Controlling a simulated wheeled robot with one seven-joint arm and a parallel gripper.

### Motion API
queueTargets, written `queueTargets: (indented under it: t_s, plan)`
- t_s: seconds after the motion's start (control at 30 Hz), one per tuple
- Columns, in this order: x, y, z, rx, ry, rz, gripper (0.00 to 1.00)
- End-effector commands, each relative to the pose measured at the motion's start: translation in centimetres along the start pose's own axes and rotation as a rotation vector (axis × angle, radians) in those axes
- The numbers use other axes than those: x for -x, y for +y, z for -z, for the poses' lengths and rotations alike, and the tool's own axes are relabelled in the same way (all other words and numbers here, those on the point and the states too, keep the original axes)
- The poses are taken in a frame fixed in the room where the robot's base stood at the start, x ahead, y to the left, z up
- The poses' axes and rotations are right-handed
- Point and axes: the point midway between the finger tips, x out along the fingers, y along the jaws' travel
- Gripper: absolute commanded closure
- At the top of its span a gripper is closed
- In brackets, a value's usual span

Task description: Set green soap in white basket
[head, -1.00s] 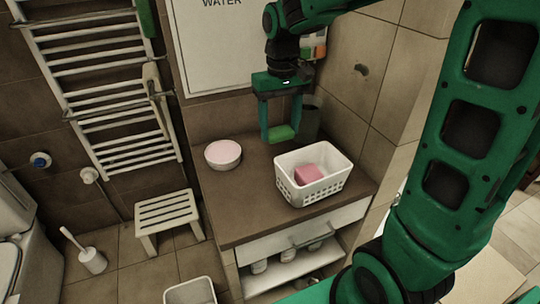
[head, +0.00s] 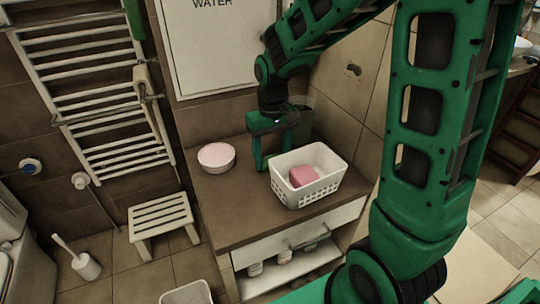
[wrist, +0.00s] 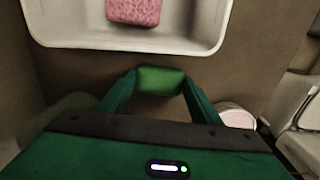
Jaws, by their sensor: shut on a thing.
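The green soap (wrist: 160,80) sits between the two fingertips of my gripper (wrist: 158,84) in the wrist view, and the gripper is shut on it. In the head view my gripper (head: 263,162) is low over the counter, just behind and left of the white basket (head: 300,198). The soap is hard to make out there. The basket's near wall and rim (wrist: 130,42) show at the top of the wrist view, apart from the soap. A pink block (head: 303,175) lies inside the basket, and it also shows in the wrist view (wrist: 134,10).
A round white bowl with pink contents (head: 216,157) stands on the brown counter (head: 235,210) left of my gripper. A dark bin-like vessel (head: 303,122) stands at the back by the wall corner. A stool (head: 160,215) and a towel rack (head: 110,110) are to the left.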

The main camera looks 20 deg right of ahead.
Motion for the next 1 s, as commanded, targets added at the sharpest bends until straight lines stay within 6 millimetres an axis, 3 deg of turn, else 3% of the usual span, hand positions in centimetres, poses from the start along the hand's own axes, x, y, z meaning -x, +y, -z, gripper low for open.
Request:
queueTargets:
  t_s: [0.27,0.3,0.37,0.77,1.0]
  plan:
    - [-0.1,0.0,0.0,0.000,0.000,0.000,0.65]
    - [-0.1,0.0,0.0,0.000,0.001,0.000,0.35]
    - [-0.1,0.0,0.0,0.000,0.001,0.000,0.23]
    - [0.6,-0.1,0.1,0.001,0.004,0.000,0.23]
    - [4.5,-0.1,0.2,0.001,0.008,0.001,0.23]
